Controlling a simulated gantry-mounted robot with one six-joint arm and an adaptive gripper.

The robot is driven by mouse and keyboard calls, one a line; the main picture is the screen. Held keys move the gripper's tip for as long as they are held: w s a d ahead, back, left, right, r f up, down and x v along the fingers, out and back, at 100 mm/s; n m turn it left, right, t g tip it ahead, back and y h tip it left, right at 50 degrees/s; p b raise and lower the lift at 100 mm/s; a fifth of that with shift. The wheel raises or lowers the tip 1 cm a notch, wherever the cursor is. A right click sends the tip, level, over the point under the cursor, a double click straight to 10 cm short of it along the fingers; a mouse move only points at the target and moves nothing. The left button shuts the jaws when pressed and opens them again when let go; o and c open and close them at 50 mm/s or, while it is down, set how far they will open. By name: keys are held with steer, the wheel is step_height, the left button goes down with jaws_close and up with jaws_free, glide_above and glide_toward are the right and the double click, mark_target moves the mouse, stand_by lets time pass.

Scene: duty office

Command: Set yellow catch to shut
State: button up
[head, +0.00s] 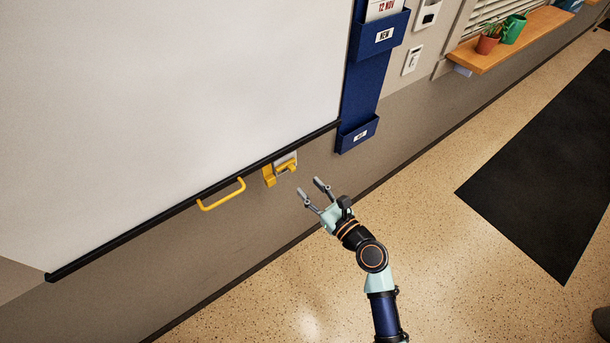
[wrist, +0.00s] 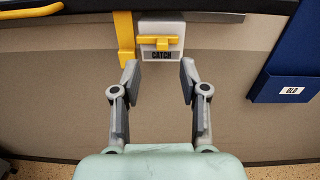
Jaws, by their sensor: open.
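The yellow catch (head: 287,167) is a small yellow handle on a grey plate, on the wall just under the lower edge of a white board. In the wrist view the yellow catch (wrist: 158,41) lies crosswise on the grey plate (wrist: 174,27), above a label reading CATCH. A yellow bracket (wrist: 124,40) stands just left of the plate. My gripper (head: 309,191) is open and empty, a short way out from the catch. In the wrist view the fingertips of my gripper (wrist: 159,72) stand either side of the label, below the catch. I cannot see any contact.
A yellow pull handle (head: 222,195) is on the white board (head: 170,90), left of the catch. A blue wall rack (head: 362,95) hangs to the right, with an OLD pocket (wrist: 288,75). The floor (head: 430,220) around my arm is clear.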

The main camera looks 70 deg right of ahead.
mark_target(294, 170)
steer(key=shift+m, duration=0.3)
steer(key=x, duration=0.7)
steer(key=shift+w+d+f+b, duration=0.1)
steer(key=shift+w+d+b, duration=0.15)
steer(key=shift+d+b, duration=0.15)
jaws_close()
